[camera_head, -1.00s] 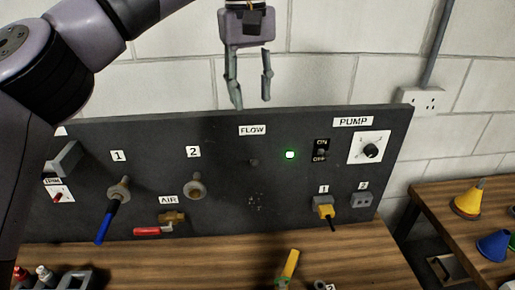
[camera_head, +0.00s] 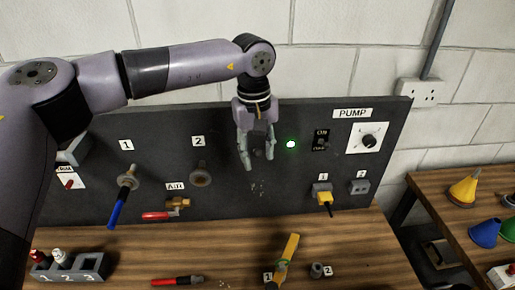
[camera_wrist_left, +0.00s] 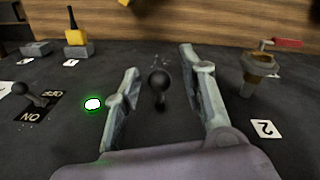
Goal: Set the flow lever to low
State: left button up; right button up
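The flow lever (camera_wrist_left: 160,82) is a small black lever with a round knob on the dark panel. In the left wrist view it shows between the two fingers of my left gripper (camera_wrist_left: 158,68), with gaps on both sides. In the head view my left gripper (camera_head: 258,160) is in front of the panel, fingers apart and pointing down. It hides the flow lever and the FLOW label there. My right gripper is not in view.
Right of the gripper are a lit green lamp (camera_head: 291,144), the pump switch (camera_head: 321,143) and a dial (camera_head: 369,141). A yellow-handled tool (camera_head: 289,250) lies on the bench.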

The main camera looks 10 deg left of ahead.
pick_arm(q)
jog(key=shift+f, duration=0.3)
jog(key=shift+c, duration=0.6)
grip_shut()
